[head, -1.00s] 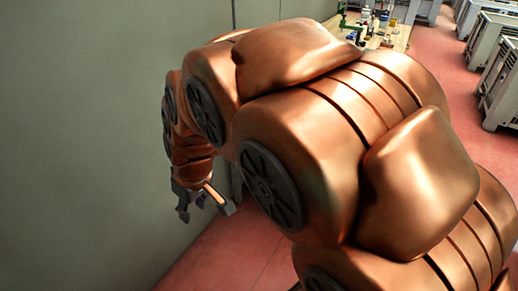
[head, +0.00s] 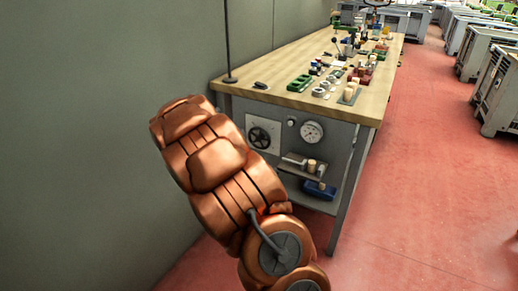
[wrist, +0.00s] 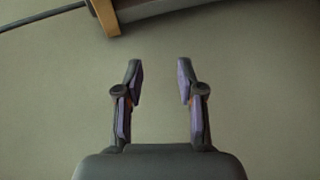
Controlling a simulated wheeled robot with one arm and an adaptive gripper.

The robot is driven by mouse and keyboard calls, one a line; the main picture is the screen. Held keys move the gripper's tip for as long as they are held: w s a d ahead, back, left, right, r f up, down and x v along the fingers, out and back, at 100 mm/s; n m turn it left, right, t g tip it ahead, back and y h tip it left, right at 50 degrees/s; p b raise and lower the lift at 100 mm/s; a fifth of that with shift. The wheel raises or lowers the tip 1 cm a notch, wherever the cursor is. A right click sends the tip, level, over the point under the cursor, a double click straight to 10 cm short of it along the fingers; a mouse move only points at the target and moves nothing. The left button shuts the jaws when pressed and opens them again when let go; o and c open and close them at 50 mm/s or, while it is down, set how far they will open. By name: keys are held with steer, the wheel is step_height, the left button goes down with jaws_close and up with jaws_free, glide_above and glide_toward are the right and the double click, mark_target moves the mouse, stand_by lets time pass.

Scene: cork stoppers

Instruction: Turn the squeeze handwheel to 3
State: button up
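A dark handwheel (head: 259,138) sits on a pale square plate on the front panel of the wooden-topped workbench, in the head view. A round white dial gauge (head: 311,131) is to its right. The numbers on either are too small to read. My gripper (wrist: 160,80) shows in the wrist view with its two fingers apart and nothing between them. It faces a plain grey-green surface. In the head view my gripper is hidden behind my copper arm, which stands in front of and to the left of the bench. The handwheel does not clearly show in the wrist view.
The bench top (head: 290,68) carries many small tools and parts. A shelf below the gauge holds cork-coloured pieces, with a blue bin (head: 319,189) lower down. A grey wall (head: 90,130) runs along the left.

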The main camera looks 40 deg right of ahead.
steer(key=d+f+g+h+b, duration=0.2)
steer(key=d+f+h+b, duration=0.2)
steer(key=d+f, duration=0.45)
steer(key=n+g+h+b, duration=0.1)
steer(key=g+h+b, duration=0.2)
steer(key=h, duration=0.1)
glide_toward(258, 140)
steer(key=d, duration=0.3)
steer(key=x, duration=0.1)
steer(key=b+x, duration=0.1)
steer(key=x, duration=0.3)
steer(key=shift+w+d+r, duration=0.1)
steer(key=shift+w, duration=0.2)
steer(key=shift+b+x, duration=0.4)
steer(key=shift+x, duration=0.85)
steer(key=shift+w, duration=0.1)
steer(key=shift+c, duration=0.3)
jaws_close()
